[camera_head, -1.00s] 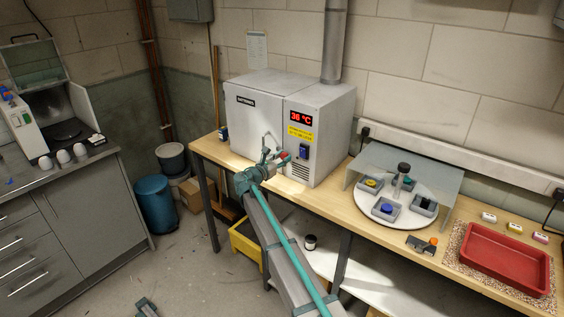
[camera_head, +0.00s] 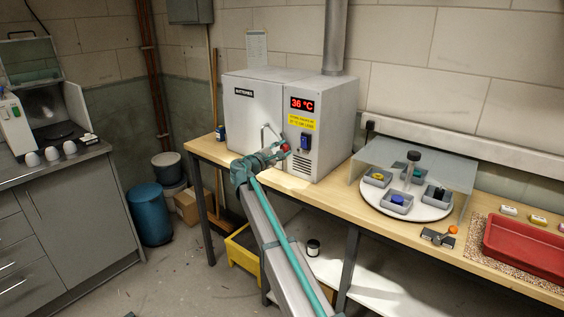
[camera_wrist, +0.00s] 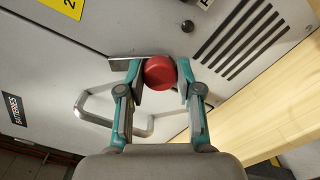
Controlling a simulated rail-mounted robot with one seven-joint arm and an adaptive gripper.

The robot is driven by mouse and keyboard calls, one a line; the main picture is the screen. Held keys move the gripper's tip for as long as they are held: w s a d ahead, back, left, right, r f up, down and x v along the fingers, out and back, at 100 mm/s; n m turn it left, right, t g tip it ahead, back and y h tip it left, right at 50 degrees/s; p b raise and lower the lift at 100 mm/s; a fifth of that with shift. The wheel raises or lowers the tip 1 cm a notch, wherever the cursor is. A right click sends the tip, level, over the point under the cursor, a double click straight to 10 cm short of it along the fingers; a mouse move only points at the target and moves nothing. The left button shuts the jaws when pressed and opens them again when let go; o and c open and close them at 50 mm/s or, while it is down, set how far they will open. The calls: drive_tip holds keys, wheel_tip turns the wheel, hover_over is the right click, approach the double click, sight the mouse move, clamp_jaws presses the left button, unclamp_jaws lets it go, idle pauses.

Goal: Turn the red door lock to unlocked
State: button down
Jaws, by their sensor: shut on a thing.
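The red door lock (camera_wrist: 159,73) is a round red knob on the front of the grey battery cabinet (camera_head: 252,110). In the head view the red knob (camera_head: 285,147) shows just past the end of my arm. My gripper (camera_wrist: 158,78) is shut on the knob, with one teal finger on each side of it. In the head view my gripper (camera_head: 277,152) is at the cabinet front. The bent metal door handle (camera_wrist: 90,106) is beside the gripper in the wrist view. The fingers hide the sides of the knob, and I cannot tell its lock position.
The cabinet's display (camera_head: 302,104) reads 36 °C, above a yellow label (camera_head: 301,122) and a blue switch (camera_head: 304,142). A round white turntable (camera_head: 420,210) with small trays and a red tray (camera_head: 520,262) are to the right on the wooden bench.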

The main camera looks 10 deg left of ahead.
drive_tip(key=shift+f+m+b, duration=0.1)
drive_tip(key=shift+m+b, duration=3.2)
drive_tip(key=shift+b, duration=0.65)
drive_tip(key=c, duration=0.8)
unclamp_jaws()
drive_tip(key=v, duration=1.2)
